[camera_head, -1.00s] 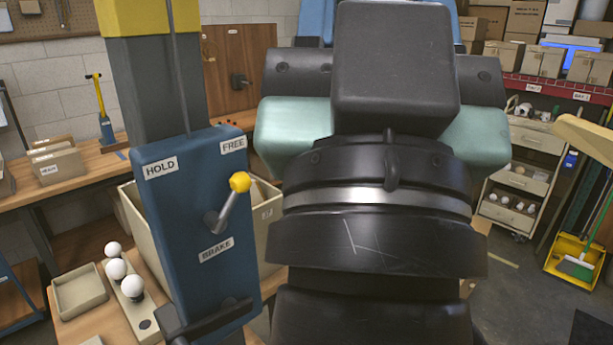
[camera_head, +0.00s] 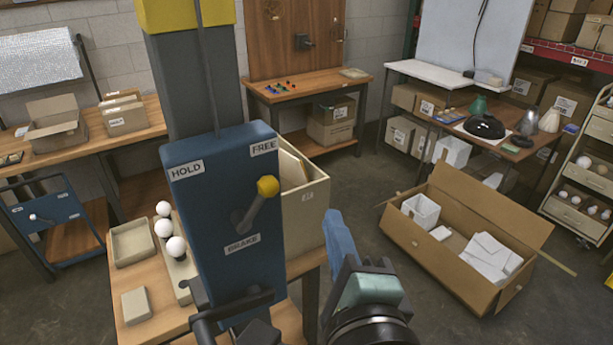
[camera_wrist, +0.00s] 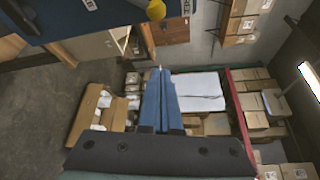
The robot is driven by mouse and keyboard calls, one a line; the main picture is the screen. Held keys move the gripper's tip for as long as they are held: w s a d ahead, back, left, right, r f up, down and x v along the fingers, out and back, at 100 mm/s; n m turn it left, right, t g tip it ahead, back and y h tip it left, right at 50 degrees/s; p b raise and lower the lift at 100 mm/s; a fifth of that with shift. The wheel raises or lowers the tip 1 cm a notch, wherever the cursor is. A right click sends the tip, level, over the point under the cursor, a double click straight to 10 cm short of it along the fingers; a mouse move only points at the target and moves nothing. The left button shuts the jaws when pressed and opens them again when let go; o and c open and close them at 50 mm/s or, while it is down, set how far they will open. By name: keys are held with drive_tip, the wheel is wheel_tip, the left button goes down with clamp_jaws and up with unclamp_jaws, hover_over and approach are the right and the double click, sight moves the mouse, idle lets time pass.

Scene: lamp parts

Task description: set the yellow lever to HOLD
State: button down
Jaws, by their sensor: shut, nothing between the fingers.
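The yellow lever is a grey arm with a yellow knob (camera_head: 267,186), on the front of a blue panel (camera_head: 215,210) on a grey column. It points up and right, toward the FREE label (camera_head: 263,148). The HOLD label (camera_head: 186,170) is at the panel's upper left and the BRAKE label (camera_head: 242,244) is below the pivot. My gripper (camera_head: 333,215) has blue fingers and is right of the panel, apart from the lever. In the wrist view my gripper (camera_wrist: 160,70) is shut and empty; the yellow knob (camera_wrist: 156,9) shows at the top edge.
A black handle bar (camera_head: 235,305) sticks out below the lever. A beige bin (camera_head: 310,210) stands behind the panel's right side. White bulbs (camera_head: 176,247) are on the bench at left. An open cardboard box (camera_head: 440,255) lies on the floor at right.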

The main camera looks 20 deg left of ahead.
sight(255, 207)
drive_tip(key=shift+s+a+f+m+g+y, duration=0.15)
drive_tip(key=shift+f+m+g, duration=0.1)
drive_tip(key=shift+f, duration=0.1)
drive_tip(key=shift+s+a+f+m+g+y, duration=0.1)
drive_tip(key=shift+f+m+g+y, duration=0.05)
drive_tip(key=shift+f+m+g, duration=0.15)
drive_tip(key=w+a+p, duration=0.3)
drive_tip(key=w+a, duration=0.3)
drive_tip(key=a, duration=0.1)
drive_tip(key=shift+p, duration=0.4)
drive_tip(key=shift+w+a+t, duration=0.1)
drive_tip(key=shift+w+t, duration=0.05)
drive_tip(key=shift+t, duration=0.1)
drive_tip(key=shift+n, duration=0.25)
drive_tip(key=shift+s+a+r+b, duration=0.1)
drive_tip(key=shift+s+r+b, duration=0.1)
drive_tip(key=shift+b, duration=0.25)
